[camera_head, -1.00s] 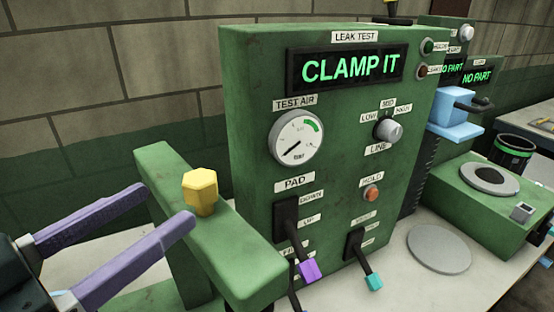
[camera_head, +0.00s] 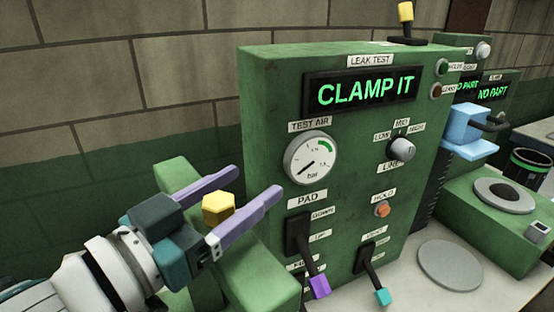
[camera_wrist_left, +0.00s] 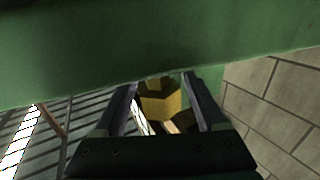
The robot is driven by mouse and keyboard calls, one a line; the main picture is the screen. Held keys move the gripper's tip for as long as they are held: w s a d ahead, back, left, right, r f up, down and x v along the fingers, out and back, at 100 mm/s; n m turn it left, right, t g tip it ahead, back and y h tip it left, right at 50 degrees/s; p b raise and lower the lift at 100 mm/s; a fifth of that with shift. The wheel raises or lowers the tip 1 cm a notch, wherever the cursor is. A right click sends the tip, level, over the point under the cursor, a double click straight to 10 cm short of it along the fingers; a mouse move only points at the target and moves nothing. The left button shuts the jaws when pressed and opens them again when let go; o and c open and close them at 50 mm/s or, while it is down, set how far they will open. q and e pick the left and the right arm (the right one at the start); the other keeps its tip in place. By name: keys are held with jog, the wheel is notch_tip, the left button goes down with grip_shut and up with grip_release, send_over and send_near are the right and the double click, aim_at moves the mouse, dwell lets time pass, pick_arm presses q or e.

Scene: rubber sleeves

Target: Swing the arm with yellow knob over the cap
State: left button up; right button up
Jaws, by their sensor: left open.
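The yellow knob (camera_head: 218,207) stands on top of the green arm (camera_head: 262,280), in front of the left side of the leak test box. My left gripper (camera_head: 258,180) is open, with one purple finger on either side of the knob. In the left wrist view the knob (camera_wrist_left: 160,100) also sits between the open fingers. I cannot tell whether either finger touches it. My gripper hides part of the green arm. I cannot make out the cap in these frames. My right gripper is not in view.
The green leak test box (camera_head: 345,200) reads "CLAMP IT" and carries a purple-tipped lever (camera_head: 318,287) and a teal-tipped lever (camera_head: 381,296) low on its front. A yellow-tipped lever (camera_head: 405,14) stands on top. A grey disc (camera_head: 450,265) lies on the bench to the right.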

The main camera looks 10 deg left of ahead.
pick_arm(q)
grip_shut()
dwell(0.5)
dwell(0.8)
